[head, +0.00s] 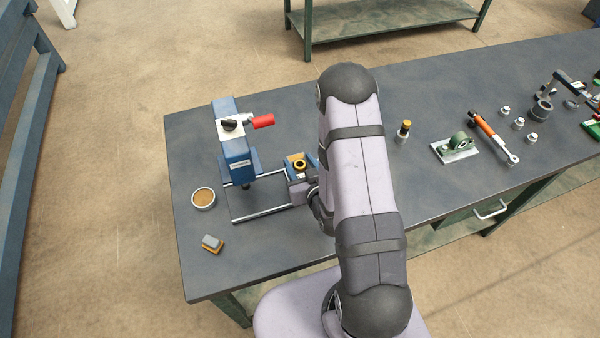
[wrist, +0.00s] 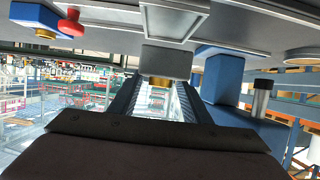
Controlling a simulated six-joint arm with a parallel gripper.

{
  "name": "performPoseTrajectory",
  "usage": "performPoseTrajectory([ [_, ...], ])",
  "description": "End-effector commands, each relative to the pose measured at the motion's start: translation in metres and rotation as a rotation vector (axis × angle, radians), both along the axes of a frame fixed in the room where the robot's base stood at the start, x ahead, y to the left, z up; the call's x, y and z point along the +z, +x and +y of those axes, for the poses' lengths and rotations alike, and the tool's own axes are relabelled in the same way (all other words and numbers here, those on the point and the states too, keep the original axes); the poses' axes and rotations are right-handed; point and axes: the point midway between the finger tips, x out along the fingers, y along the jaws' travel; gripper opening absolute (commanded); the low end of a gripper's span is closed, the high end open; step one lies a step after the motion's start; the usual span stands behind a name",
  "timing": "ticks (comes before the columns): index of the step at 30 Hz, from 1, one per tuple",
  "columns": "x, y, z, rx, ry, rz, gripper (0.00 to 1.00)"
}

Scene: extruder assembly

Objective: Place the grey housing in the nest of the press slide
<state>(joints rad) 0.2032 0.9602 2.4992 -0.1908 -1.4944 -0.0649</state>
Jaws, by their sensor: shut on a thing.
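My gripper (wrist: 166,82) is shut on the grey housing (wrist: 167,61), a small grey block at the fingertips in the wrist view. A brass-coloured piece shows between the fingers just below it. In the head view my arm hides most of my gripper and the housing. The blue press (head: 237,150) stands on the left of the bench, with the rails (head: 265,212) of its slide running right towards my gripper. A block with a black and yellow ring (head: 299,165) sits near the rails' right end. I cannot make out the nest or whether the housing touches it.
A round dish (head: 203,198) and a small grey-and-orange block (head: 212,243) lie left of the rails. The press's red handle (head: 263,121) sticks out rightward. Right of my arm are a black-and-brass cylinder (head: 404,130), a green bracket (head: 458,145) and an orange-handled tool (head: 492,135).

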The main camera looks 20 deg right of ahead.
Motion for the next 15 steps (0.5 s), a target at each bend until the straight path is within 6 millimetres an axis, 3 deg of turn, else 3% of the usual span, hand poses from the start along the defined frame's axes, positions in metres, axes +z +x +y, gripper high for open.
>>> performPoseTrajectory([
  [8,-0.003,0.001,0.0,0.0,0.0,-0.004,0.02],
  [15,-0.023,0.0,0.0,0.0,0.0,-0.002,0.02],
])
